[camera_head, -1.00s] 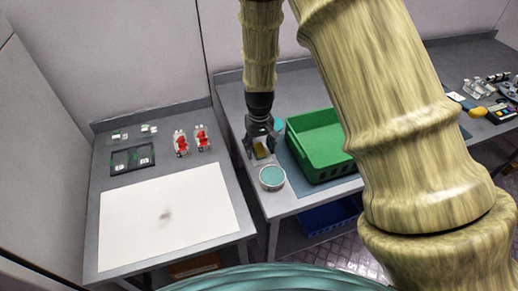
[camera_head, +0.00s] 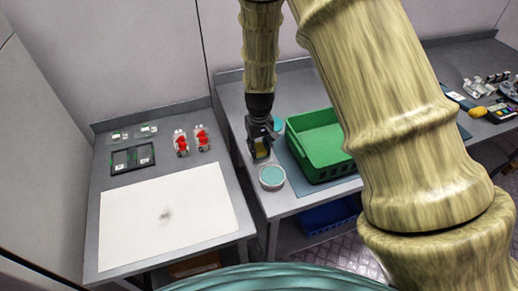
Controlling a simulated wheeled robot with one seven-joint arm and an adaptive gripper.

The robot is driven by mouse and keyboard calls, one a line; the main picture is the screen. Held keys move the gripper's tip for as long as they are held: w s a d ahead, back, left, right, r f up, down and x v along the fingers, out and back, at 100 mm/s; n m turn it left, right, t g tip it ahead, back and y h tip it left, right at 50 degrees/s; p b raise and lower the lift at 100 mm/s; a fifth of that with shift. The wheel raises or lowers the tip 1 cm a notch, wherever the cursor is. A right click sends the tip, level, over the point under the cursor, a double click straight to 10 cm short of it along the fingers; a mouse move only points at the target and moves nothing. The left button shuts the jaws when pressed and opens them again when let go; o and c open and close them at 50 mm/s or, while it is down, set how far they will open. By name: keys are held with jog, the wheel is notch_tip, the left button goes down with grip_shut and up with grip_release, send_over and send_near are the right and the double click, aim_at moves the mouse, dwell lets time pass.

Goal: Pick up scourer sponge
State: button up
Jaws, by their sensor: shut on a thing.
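The scourer sponge (camera_head: 261,153) is a small yellow and dark block on the grey table, left of the green crate. My gripper (camera_head: 260,151) points down over it, with its fingers shut on the sponge's sides. Part of the sponge is hidden by the fingers. I cannot tell whether the sponge is clear of the table.
A round teal-topped tin (camera_head: 272,177) stands just in front of the gripper. Another teal round thing (camera_head: 278,124) is partly hidden behind it. The green crate (camera_head: 300,160) stands close on the right. A white sheet (camera_head: 165,215) covers much of the left table.

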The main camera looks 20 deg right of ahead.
aim_at(259, 149)
jog(key=shift+r+b, duration=0.3)
jog(key=shift+r, duration=0.15)
jog(key=shift+s+a+r+b, duration=0.15)
jog(key=shift+r+b, duration=0.25)
jog(key=shift+r, duration=0.2)
jog(key=shift+s+d+r+b, duration=0.1)
jog(key=shift+r+b, duration=0.25)
jog(key=shift+r, duration=0.25)
jog(key=s+a+b, duration=0.2)
jog(key=s+a, duration=0.2)
jog(key=s, duration=0.2)
jog(key=s+a+r+b, duration=0.1)
jog(key=s+a+b, duration=0.1)
jog(key=s, duration=0.5)
jog(key=shift+s+a+r, duration=0.25)
jog(key=shift+a+r, duration=0.05)
jog(key=shift+a, duration=0.55)
